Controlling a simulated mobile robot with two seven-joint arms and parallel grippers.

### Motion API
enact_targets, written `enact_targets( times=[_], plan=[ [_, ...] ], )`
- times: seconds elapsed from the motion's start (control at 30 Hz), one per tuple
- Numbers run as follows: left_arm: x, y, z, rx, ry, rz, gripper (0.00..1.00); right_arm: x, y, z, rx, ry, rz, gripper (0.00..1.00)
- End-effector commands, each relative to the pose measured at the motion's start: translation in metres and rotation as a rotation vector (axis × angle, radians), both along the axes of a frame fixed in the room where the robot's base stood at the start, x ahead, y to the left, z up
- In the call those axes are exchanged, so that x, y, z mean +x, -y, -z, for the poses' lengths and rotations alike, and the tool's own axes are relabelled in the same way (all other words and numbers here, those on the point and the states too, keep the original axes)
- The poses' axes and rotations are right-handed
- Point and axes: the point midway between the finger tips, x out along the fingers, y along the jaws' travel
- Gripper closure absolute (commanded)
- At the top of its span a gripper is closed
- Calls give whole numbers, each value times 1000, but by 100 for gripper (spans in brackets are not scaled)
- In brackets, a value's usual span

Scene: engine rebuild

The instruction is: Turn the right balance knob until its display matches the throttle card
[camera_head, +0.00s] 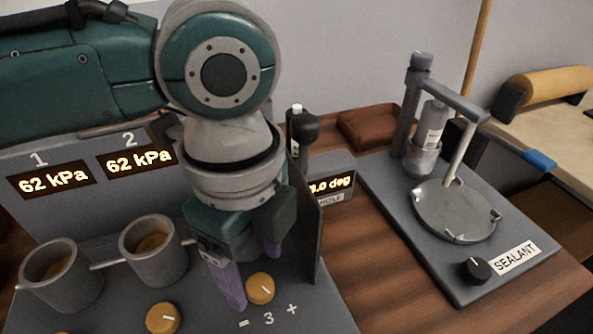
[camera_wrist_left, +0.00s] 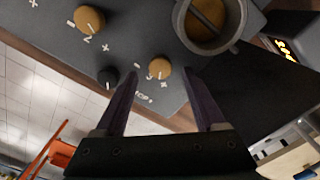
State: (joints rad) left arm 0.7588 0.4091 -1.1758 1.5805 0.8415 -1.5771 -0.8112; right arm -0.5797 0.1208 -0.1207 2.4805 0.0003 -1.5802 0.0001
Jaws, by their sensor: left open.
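The yellow knob marked 3 (camera_head: 260,288), with minus and plus beside it, is the rightmost yellow knob on the grey panel in the head view. It also shows in the left wrist view (camera_wrist_left: 159,68). My left gripper (camera_head: 253,275) is open and points down over this knob; in the left wrist view the knob appears between its fingertips (camera_wrist_left: 162,78). I cannot tell whether the fingers touch it. Displays 1 (camera_head: 54,180) and 2 (camera_head: 136,160) each read 62 kPa. My arm hides where a third display would be. No throttle card is clearly visible. My right gripper is out of view.
Another yellow knob (camera_head: 163,318) and two grey cups (camera_head: 60,275) (camera_head: 150,250) stand left of the gripper. A dark plate (camera_head: 308,225) stands close right. The sealant station (camera_head: 375,190) is further right.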

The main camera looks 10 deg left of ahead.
Motion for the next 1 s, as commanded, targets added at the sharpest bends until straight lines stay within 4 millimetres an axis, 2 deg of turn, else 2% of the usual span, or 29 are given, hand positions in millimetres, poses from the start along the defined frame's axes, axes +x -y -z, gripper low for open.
enact_targets(
  times=[0.1, 0.2, 0.53, 1.0],
  plan=[
    [-1, 0, 18, 1, -2, 1, 28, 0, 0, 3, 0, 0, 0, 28],
    [0, 0, 26, 0, -1, 0, 28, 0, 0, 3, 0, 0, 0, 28],
    [0, 0, 29, -1, 1, 1, 29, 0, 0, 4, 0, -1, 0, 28],
    [0, 0, 29, -1, 1, 1, 82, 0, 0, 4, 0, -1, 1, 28]
  ],
)
